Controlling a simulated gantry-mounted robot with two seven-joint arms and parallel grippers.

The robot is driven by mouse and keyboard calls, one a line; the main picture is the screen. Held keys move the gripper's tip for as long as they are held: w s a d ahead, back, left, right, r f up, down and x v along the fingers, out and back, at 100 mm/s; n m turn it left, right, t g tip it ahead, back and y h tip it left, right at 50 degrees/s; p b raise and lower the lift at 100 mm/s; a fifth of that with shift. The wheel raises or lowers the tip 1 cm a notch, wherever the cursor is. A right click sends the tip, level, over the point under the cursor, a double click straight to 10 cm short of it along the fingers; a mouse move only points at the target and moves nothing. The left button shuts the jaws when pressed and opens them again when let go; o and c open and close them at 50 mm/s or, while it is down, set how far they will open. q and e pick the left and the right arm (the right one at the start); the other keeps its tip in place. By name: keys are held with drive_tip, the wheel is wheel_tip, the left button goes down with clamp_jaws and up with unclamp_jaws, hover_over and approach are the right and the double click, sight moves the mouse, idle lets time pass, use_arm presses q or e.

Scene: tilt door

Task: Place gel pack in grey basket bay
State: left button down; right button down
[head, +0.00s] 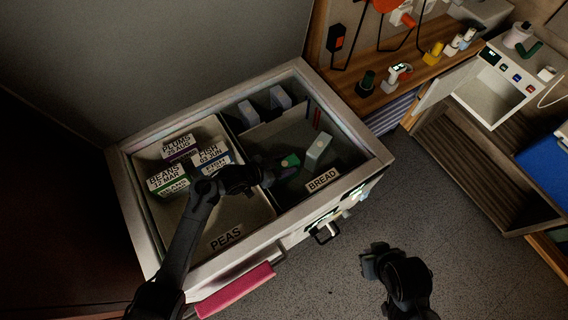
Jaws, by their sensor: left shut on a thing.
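My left gripper (283,168) reaches over the divider into the right, dark grey bay (290,199) of the open chest freezer. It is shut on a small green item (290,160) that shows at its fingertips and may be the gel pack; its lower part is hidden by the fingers. I cannot tell whether the item touches the bay floor. A pale grey block (318,147) stands just right of it. My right gripper (372,264) hangs outside the freezer, over the floor at lower right; its jaws are unclear.
The left bay (238,211), labelled PEAS, holds several labelled boxes (178,145). A BREAD label (322,181) marks the right bay's front. Two bluish-grey blocks (281,98) sit at the back. A wooden bench (400,90) stands at right.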

use_arm(q)
drive_tip(key=shift+f, duration=0.1)
drive_tip(key=shift+c, duration=2.4)
unclamp_jaws()
